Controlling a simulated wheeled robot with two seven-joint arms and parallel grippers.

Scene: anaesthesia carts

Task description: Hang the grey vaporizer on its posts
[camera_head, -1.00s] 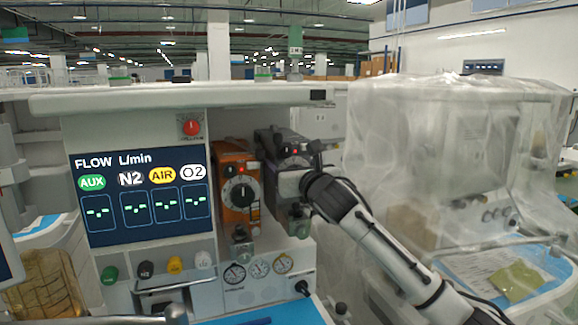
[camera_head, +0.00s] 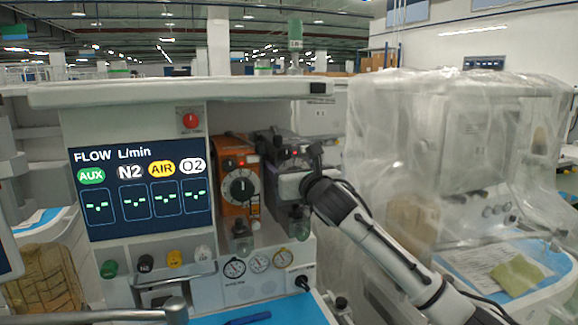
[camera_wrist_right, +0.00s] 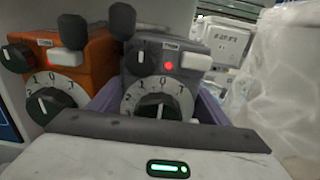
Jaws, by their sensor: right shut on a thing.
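The grey vaporizer (camera_head: 285,165) is beside the orange vaporizer (camera_head: 238,185), to its right, at the front of the anaesthesia cart. Both look upright. My right gripper (camera_head: 304,186) is shut on the grey vaporizer from the right side. In the right wrist view the grey vaporizer (camera_wrist_right: 170,60) shows its dial and a red light close ahead of my gripper, and the orange vaporizer (camera_wrist_right: 85,70) is at its left. The posts are hidden behind the vaporizers, so I cannot tell whether the grey one is seated. My left gripper is not in view.
The cart's top shelf (camera_head: 180,92) overhangs both vaporizers. The flow screen (camera_head: 140,190) is to the left and gauges (camera_head: 258,264) are below. A plastic-covered cart (camera_head: 450,140) stands at the right, with a gap between the carts.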

